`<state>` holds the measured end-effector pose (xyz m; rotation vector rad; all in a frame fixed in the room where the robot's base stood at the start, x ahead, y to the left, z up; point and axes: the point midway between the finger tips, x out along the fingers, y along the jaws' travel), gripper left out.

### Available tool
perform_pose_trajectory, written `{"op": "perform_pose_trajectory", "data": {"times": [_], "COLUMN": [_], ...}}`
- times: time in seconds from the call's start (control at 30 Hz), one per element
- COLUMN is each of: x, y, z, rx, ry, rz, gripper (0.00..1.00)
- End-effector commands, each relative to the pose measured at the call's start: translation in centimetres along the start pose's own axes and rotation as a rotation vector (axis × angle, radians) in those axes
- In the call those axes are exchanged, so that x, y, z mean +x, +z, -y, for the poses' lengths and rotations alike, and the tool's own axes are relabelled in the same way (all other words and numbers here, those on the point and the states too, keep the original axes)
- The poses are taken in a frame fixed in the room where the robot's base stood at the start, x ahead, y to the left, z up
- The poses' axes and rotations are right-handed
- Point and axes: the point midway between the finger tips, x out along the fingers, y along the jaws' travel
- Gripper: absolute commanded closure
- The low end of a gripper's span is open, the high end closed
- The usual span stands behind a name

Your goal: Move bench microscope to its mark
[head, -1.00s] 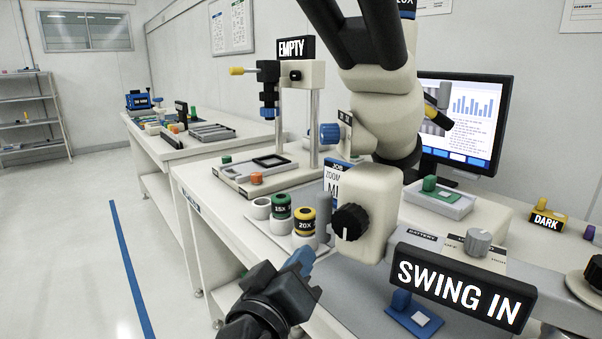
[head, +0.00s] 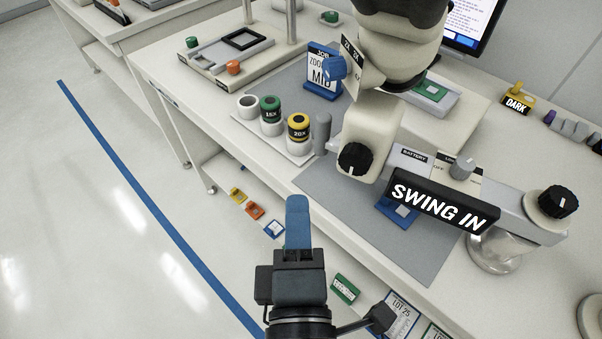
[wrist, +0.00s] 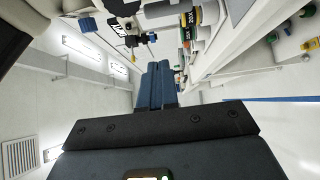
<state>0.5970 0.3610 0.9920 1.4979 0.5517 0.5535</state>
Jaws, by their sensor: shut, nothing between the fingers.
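The bench microscope (head: 366,130) is cream with a black top and a black side knob. It stands over the bench on a swing arm with a black "SWING IN" sign (head: 438,207). A grey mat (head: 420,245) lies on the bench below it, with a blue piece (head: 397,208) holding a pale square partly under the sign. I cannot pick out the microscope's mark. My gripper (head: 297,212) is shut and empty, in front of the bench's front edge and apart from the microscope. Its blue fingers also show together in the wrist view (wrist: 158,85).
A monitor (head: 470,22) is behind. Small coloured items lie on the lower shelf. The floor at left is clear, with a blue line (head: 150,205).

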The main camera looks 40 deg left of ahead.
Motion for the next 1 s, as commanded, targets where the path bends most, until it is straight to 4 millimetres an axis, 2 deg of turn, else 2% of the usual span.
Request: {"op": "perform_pose_trajectory", "data": {"times": [0.47,0.5,0.7,1.0], "x": [8.9,9.4,11.1,11.6], "y": [0.0,0.4,2.2,2.9], "z": [-0.2,-0.4,-0.3,0.0], "rx": [0.000,0.001,0.001,0.002], "ry": [0.001,0.000,-0.001,-0.001], "rz": [0.000,0.002,0.001,0.001], "gripper": [1.00,1.00,1.00,1.00]}}
